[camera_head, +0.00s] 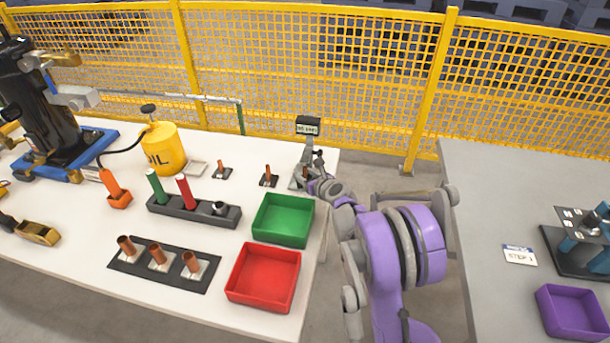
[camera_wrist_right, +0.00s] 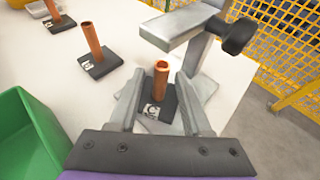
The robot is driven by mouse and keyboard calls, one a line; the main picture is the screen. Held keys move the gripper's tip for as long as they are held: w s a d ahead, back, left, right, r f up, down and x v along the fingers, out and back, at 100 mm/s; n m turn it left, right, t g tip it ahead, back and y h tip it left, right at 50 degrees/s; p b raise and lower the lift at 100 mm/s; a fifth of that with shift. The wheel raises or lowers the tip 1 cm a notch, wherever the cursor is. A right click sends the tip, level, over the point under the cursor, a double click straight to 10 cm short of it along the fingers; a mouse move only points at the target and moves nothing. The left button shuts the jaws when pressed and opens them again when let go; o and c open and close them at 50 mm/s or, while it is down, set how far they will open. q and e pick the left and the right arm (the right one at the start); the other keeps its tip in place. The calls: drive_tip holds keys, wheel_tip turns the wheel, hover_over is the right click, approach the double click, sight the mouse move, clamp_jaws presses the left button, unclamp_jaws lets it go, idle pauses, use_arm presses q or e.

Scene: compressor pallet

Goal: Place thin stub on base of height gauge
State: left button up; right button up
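A copper stub (camera_wrist_right: 161,80) with a black labelled foot stands upright at the height gauge, on or just over its grey base (camera_wrist_right: 206,87). My right gripper (camera_wrist_right: 160,88) has one finger on each side of the foot; whether they press on it is hard to tell. The gauge's jaw (camera_wrist_right: 184,24) is above and behind the stub. In the head view, the gauge's display (camera_head: 308,126) stands at the table's right end, with my right gripper (camera_head: 306,180) low beside it. The stub is small and partly hidden there. My left gripper is out of view.
Two more footed copper stubs (camera_head: 222,167) (camera_head: 268,178) stand left of the gauge. A green bin (camera_head: 284,220) and red bin (camera_head: 263,278) lie nearer. A yellow oil can (camera_head: 162,150) stands further left. A floor gap separates the right table (camera_head: 490,210); a yellow fence (camera_head: 310,60) runs behind.

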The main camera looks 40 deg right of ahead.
drive_tip(key=shift+r, duration=0.1)
drive_tip(key=shift+s+r, duration=0.2)
drive_tip(key=p+v, duration=0.1)
drive_tip(key=v, duration=1)
drive_tip(key=shift+s+a+r+p, duration=0.1)
drive_tip(key=shift+s+p, duration=0.15)
drive_tip(key=shift+p, duration=0.1)
